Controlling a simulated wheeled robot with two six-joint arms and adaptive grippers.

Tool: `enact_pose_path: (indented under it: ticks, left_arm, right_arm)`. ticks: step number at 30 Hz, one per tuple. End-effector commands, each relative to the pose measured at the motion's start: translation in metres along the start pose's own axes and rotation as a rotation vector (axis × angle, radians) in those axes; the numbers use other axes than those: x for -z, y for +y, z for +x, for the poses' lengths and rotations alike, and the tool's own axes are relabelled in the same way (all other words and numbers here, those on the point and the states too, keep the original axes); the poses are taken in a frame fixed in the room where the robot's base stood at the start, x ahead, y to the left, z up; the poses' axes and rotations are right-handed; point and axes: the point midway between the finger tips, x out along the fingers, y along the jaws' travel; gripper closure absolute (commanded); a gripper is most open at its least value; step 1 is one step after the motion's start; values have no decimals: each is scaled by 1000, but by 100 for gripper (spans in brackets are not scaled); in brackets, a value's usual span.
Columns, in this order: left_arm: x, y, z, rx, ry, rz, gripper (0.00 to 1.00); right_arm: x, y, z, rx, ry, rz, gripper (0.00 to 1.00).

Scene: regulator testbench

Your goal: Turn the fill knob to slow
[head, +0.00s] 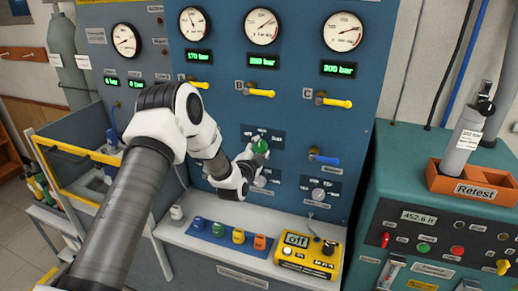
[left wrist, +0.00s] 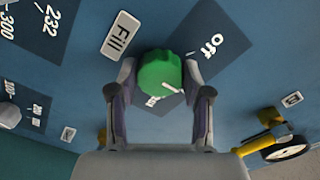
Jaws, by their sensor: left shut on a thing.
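The green fill knob (head: 260,146) is on the blue panel below the gauges. In the left wrist view the round green knob (left wrist: 158,70) sits between the two fingers, with a white pointer line toward the lower right of that picture. A "Fill" label (left wrist: 121,35) is beside it, and the word "off" shows on the dark dial plate (left wrist: 212,45). Other lettering on the plate is partly hidden by the knob. My left gripper (head: 250,157) is shut on the knob; its fingers (left wrist: 160,80) flank it. My right gripper is not in view.
Yellow valve levers (head: 259,92) and a blue lever (head: 324,158) stick out of the panel. Below is a white ledge with coloured caps (head: 239,236) and a yellow device (head: 307,252) reading "off". A green console with a "Retest" box (head: 473,187) stands at right.

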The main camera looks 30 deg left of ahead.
Motion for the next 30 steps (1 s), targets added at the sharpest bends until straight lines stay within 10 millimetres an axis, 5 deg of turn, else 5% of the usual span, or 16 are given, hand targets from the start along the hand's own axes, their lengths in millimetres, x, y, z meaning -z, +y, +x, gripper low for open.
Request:
enact_pose_path:
  ticks: [15,16,17,30]
  left_arm:
    - [0,0,0,-1,0,20,86]
    - [0,0,0,-1,0,20,41]
    - [0,0,0,-1,0,20,30]
    - [0,0,-10,-1,-1,19,26]
  right_arm:
    - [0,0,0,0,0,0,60]
    - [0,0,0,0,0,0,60]
    - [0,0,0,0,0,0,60]
    - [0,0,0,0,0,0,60]
